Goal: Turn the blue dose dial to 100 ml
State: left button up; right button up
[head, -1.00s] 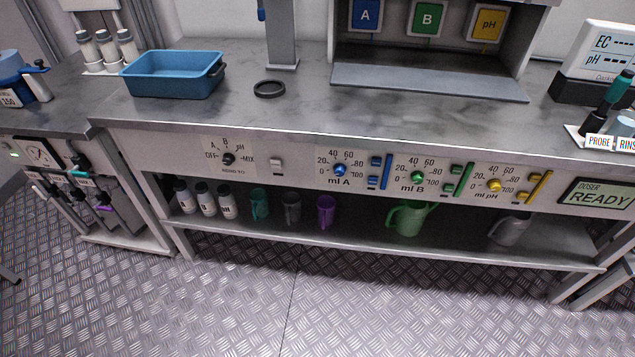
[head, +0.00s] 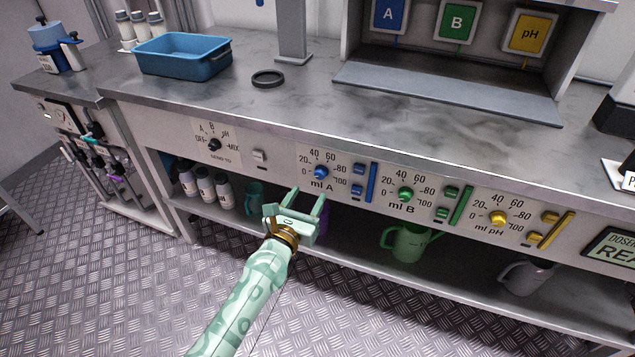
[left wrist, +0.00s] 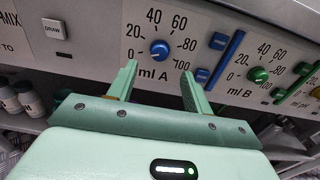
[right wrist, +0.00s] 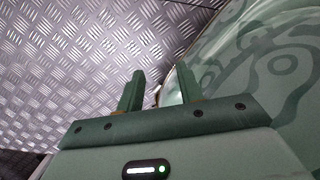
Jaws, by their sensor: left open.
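The blue dose dial (head: 321,172) sits on the front panel above the label "ml A", with a printed scale from 0 to 100 around it. It also shows in the left wrist view (left wrist: 160,50), where its mark seems to point to the lower left, near 0, but is too small to be sure. My left gripper (head: 309,192) is open and empty, just in front of and below the dial, not touching it. In the left wrist view its fingertips (left wrist: 159,70) stand to either side below the dial. My right gripper (right wrist: 160,85) is open and empty over the floor.
A green dial (head: 405,194) and a yellow dial (head: 498,218) sit to the right. Blue buttons (head: 358,169) and a blue bar (head: 373,182) are close beside the blue dial. A black selector knob (head: 214,145) is to the left. Jugs and bottles stand on the shelf below.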

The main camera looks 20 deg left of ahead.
aim_at(319, 177)
pick_arm(q)
jog(key=w, duration=0.3)
jog(key=w+b, duration=0.1)
jog(key=w, duration=0.2)
jog(key=shift+d+f+b, duration=0.1)
jog(key=shift+f+b, duration=0.1)
jog(key=shift+b, duration=0.1)
jog(key=shift+w, duration=0.3)
jog(key=shift+w+r, duration=0.1)
pick_arm(e)
jog(key=shift+w+d+f+n, duration=0.15)
jog(key=shift+d+f, duration=0.15)
jog(key=shift+d, duration=0.3)
jog(key=shift+w+d+f+n, duration=0.15)
jog(key=shift+d+f, duration=0.15)
jog(key=shift+d, duration=0.3)
pick_arm(q)
jog(key=shift+c, duration=1.2)
jog(key=c, duration=0.7)
pick_arm(e)
jog(key=shift+w+a, duration=0.2)
jog(key=shift+w, duration=0.05)
